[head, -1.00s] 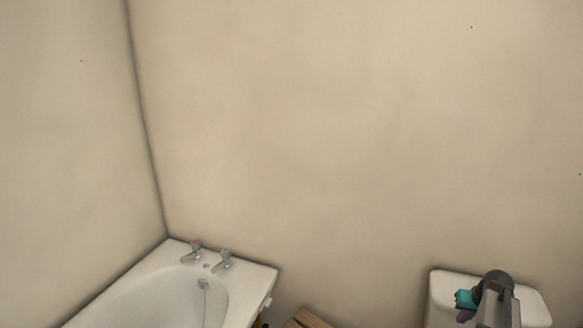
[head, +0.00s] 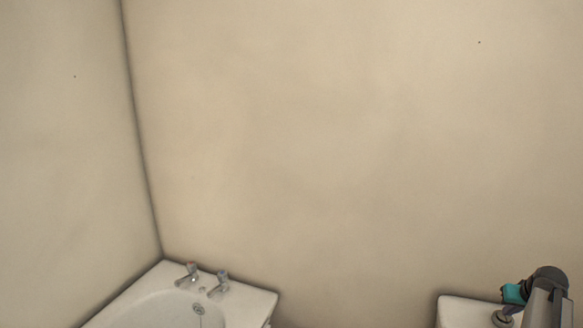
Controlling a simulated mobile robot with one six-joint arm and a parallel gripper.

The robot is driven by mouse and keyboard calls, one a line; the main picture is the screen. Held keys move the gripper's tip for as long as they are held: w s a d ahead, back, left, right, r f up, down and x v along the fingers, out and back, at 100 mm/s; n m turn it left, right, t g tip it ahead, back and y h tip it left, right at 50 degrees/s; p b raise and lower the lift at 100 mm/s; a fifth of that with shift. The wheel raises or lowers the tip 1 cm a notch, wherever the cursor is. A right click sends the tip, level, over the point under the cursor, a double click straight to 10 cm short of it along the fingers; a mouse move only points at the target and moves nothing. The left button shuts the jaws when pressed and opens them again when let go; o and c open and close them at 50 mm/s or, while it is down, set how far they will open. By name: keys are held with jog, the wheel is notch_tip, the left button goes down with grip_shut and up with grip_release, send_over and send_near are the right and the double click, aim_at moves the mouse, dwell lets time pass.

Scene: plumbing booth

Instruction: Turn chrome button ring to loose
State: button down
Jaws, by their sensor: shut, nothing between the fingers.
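A white toilet cistern (head: 455,312) stands at the lower right of the head view, cut off by the bottom edge. A small round chrome piece (head: 502,319), which looks like the button ring, shows on its lid at the bottom edge. Its lower part is out of frame. My gripper (head: 512,294), with a teal part, shows small just above the chrome piece in the picture. It is shut and holds nothing. I cannot tell whether it touches the ring. My arm covers the lid's right part.
The beige walls (head: 330,130) are bare. A gap separates tub and cistern.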

aim_at(504, 325)
jog(key=shift+f, duration=0.2)
jog(key=shift+f+b, duration=1.8)
jog(key=shift+f, duration=1.5)
jog(key=shift+d, duration=0.2)
jog(key=shift+s+d, duration=0.3)
jog(key=shift+d, duration=0.25)
jog(key=shift+s+d, duration=0.3)
jog(key=shift+d, duration=0.2)
jog(key=shift+d+b, duration=0.3)
jog(key=shift+d, duration=0.4)
jog(key=shift+s, duration=0.45)
jog(key=shift+r, duration=0.15)
notch_tip(504, 325, up, 6)
jog(key=p, duration=0.3)
